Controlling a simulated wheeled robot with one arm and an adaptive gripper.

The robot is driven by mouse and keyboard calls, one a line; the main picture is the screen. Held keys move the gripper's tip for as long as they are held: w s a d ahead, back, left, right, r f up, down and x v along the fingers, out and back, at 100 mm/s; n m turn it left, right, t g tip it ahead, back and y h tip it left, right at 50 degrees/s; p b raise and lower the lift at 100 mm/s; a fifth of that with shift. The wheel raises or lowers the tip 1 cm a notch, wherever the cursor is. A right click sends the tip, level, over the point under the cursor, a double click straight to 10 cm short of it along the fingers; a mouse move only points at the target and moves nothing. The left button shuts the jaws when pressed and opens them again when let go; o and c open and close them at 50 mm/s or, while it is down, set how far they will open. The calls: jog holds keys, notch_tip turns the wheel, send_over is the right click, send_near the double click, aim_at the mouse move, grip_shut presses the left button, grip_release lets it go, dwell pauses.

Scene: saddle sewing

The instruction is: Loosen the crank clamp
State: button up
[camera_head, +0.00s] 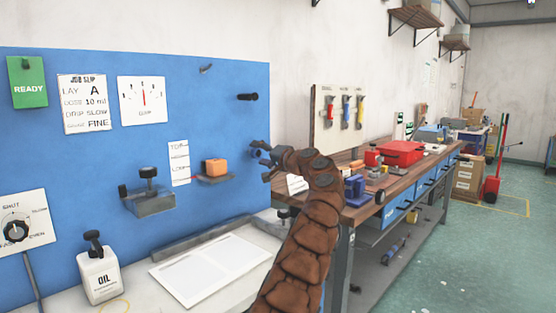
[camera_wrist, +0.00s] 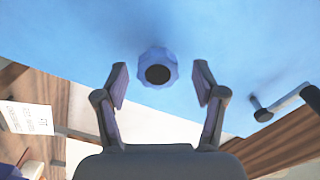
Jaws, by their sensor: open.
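My gripper (camera_head: 262,160) is open in front of the right part of the blue panel. In the wrist view its two fingers (camera_wrist: 160,72) stand apart with nothing held between them. A round faceted knob (camera_wrist: 158,68) with a dark centre shows in the gap, against the blue surface; I cannot tell its distance from the fingertips. A crank-like grey arm (camera_wrist: 282,103) with dark ends shows to the right, apart from the fingers. I cannot tell which of these is the crank clamp. In the head view my arm may hide part of it.
The blue panel (camera_head: 225,90) carries a black peg (camera_head: 247,97), an orange block (camera_head: 215,167) on a small shelf and a grey block with a dark knob (camera_head: 148,172). An oil bottle (camera_head: 99,277) stands below. A wooden workbench (camera_head: 362,211) with tools is to the right.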

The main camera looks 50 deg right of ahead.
jog(key=s, duration=0.9)
jog(key=shift+s+d+f, duration=0.15)
jog(key=shift+s+d, duration=0.05)
jog(key=shift+d, duration=0.1)
jog(key=shift+s+a, duration=0.2)
jog(key=shift+s, duration=0.15)
jog(key=shift+a, duration=0.2)
dwell(0.3)
dwell(0.5)
